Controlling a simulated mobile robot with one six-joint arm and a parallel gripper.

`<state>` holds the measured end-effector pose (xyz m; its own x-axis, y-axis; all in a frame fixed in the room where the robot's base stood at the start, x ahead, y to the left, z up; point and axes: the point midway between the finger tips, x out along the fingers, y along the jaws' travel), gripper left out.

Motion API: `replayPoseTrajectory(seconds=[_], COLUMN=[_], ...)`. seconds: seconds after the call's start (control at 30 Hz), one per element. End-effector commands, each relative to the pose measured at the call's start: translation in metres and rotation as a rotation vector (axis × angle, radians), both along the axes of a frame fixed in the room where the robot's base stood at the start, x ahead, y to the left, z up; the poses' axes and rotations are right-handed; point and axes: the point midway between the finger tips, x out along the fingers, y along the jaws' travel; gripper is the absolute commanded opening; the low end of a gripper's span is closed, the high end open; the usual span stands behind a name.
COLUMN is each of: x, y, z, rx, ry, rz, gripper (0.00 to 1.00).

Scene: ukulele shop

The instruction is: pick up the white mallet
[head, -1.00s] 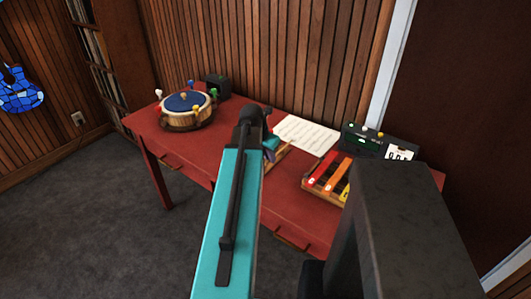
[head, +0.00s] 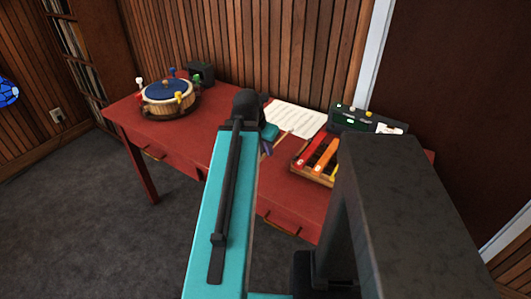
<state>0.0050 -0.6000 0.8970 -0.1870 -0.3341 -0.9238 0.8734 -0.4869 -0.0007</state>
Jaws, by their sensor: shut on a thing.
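My gripper (head: 268,142) is partly hidden behind my teal forearm, above the red table and left of the xylophone. It is shut on a thin wooden stick (head: 283,135), which looks like the handle of the white mallet. The stick shows just right of the jaws and slants up to the right, in front of the music sheet. No white head shows on it; that end is hidden or too small to tell. I cannot tell how far the stick is above the table.
On the red table (head: 205,128) are a round drum (head: 168,105) with coloured knobs, a black box (head: 201,73), a music sheet (head: 298,119), a xylophone (head: 316,153) and a dark green device (head: 352,117). The wall is close behind. Open carpet lies front left.

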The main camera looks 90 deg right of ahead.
Motion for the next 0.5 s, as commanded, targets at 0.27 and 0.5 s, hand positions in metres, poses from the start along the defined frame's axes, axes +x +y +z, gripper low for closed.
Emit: replayPoseTrajectory(seconds=[0.27, 0.5], x=[-0.004, -0.007], y=[0.005, 0.011], z=[-0.004, -0.003], rx=[-0.002, -0.001], ry=[0.0, 0.0], rz=[0.0, 0.0], gripper=[0.0, 0.0])
